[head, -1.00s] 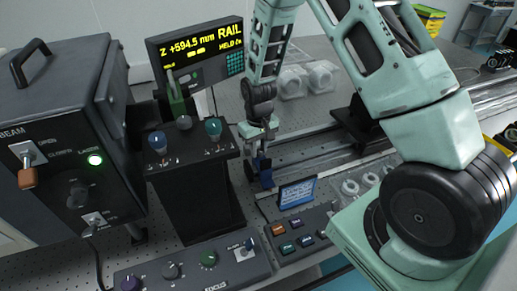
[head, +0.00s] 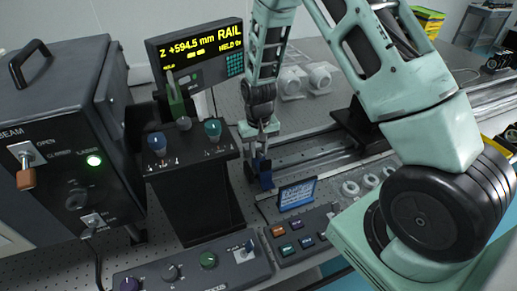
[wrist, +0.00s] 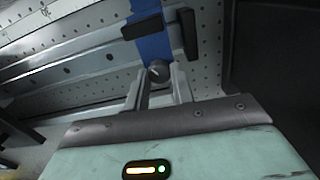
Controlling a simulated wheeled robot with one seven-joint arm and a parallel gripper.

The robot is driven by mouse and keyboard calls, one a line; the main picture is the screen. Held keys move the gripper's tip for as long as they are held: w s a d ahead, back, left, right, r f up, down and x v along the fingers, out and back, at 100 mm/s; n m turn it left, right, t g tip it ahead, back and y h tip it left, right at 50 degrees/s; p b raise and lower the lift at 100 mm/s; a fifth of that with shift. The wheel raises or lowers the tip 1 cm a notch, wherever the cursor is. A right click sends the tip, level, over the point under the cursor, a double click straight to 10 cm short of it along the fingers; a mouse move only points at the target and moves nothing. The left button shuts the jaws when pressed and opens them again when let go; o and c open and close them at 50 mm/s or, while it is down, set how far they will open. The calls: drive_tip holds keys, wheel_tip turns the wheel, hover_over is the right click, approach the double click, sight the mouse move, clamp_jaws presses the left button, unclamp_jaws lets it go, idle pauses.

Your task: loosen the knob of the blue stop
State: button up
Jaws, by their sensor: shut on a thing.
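The blue stop (wrist: 152,45) sits on the metal rail in the wrist view, with a dark round knob (wrist: 158,71) bearing a light mark on its face. In the head view the blue stop (head: 265,174) shows small, just below my gripper (head: 262,149). In the wrist view my gripper (wrist: 160,84) has one finger on each side of the knob and is shut on it. The fingers partly cover the knob's sides. Dark blocks stand on both sides of the blue stop in the wrist view.
The rail (head: 315,150) runs along the perforated table behind a blue-screened panel (head: 297,193). A black stand with coloured knobs (head: 190,195) is close to the left of my gripper. The display (head: 198,55) reads Z +594.5 mm. Clear round parts (head: 352,188) lie to the right.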

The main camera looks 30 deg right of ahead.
sight(259, 152)
drive_tip(key=o, duration=1)
drive_tip(key=shift+r, duration=0.1)
wheel_tip(259, 152, up, 17)
drive_tip(key=b, duration=0.2)
drive_tip(key=shift+r, duration=0.15)
